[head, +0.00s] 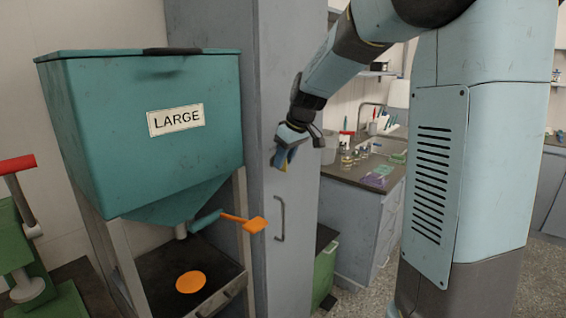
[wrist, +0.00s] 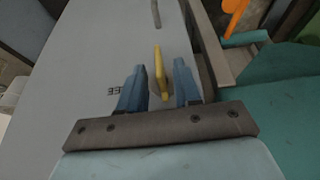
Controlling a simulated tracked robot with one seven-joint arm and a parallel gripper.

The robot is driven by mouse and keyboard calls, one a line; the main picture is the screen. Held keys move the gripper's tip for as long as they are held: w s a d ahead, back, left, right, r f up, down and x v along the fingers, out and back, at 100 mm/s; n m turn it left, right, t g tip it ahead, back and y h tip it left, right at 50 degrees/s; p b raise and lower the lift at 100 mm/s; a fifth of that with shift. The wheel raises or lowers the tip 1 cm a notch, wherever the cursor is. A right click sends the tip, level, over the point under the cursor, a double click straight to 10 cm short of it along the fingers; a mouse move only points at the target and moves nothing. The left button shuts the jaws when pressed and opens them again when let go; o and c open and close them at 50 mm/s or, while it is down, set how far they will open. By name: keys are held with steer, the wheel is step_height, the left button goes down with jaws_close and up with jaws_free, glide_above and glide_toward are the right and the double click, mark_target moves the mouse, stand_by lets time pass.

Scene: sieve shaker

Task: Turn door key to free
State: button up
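The yellow door key (wrist: 159,68) stands out from the face of the tall grey cabinet door (head: 292,215) in the wrist view. My gripper (wrist: 161,85) has its two blue fingers apart, one on each side of the key. A narrow gap shows between the key and each finger. In the head view my gripper (head: 284,157) is at the front of the cabinet, above the door's bar handle (head: 280,219). The key is hard to make out there. The handle also shows in the wrist view (wrist: 156,13). The door looks closed.
A teal hopper (head: 120,110) labelled LARGE stands left of the cabinet, with an orange paddle lever (head: 254,224) sticking out close to the door. A counter (head: 350,172) with jars and a sink is at the right. A green bin (head: 324,273) stands low beside the cabinet.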

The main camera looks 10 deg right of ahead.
steer(key=shift+w+a+f, duration=0.15)
steer(key=shift+w+f, duration=0.05)
steer(key=shift+f, duration=0.5)
jaws_close()
